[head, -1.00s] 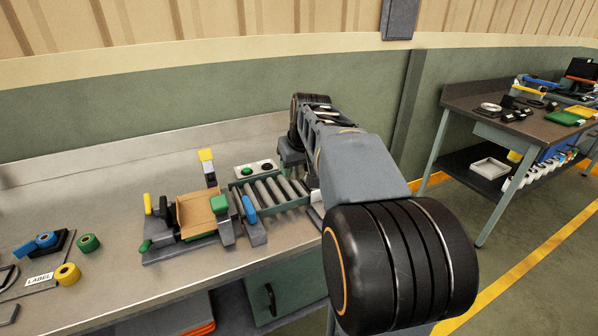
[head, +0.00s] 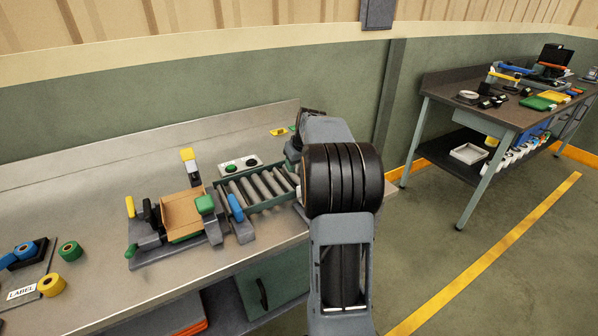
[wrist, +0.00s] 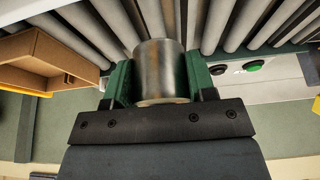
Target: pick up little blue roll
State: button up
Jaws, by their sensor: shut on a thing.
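A small blue roll (head: 26,249) lies at the far left of the workbench in the head view, against a dark block (head: 38,254). More blue shows just left of it at the picture edge; I cannot tell whether it is a separate piece. A green roll (head: 69,251) and a yellow roll (head: 51,286) lie close by. My gripper (wrist: 160,74) shows in the wrist view, its green fingers shut on a grey metal cylinder (wrist: 160,66) above the conveyor rollers. In the head view my arm hides the gripper. It is well to the right of the blue roll.
A roller conveyor (head: 262,190) stands mid-bench, with a cardboard box (head: 183,212) and clamps to its left. A button panel (head: 238,165) sits behind it. A label card (head: 21,292) lies at left. A second table (head: 470,120) stands at right across open floor.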

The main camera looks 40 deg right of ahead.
aim_at(299, 179)
jog(key=shift+w+d+f, duration=0.1)
jog(key=shift+d+f, duration=0.05)
jog(key=shift+f, duration=0.05)
jog(key=shift+w+d+f, duration=0.1)
jog(key=shift+d+f, duration=0.1)
jog(key=shift+f, duration=1.55)
jog(key=shift+f, duration=0.2)
jog(key=o, duration=0.9)
jog(key=shift+o, duration=0.2)
jog(key=shift+r, duration=0.1)
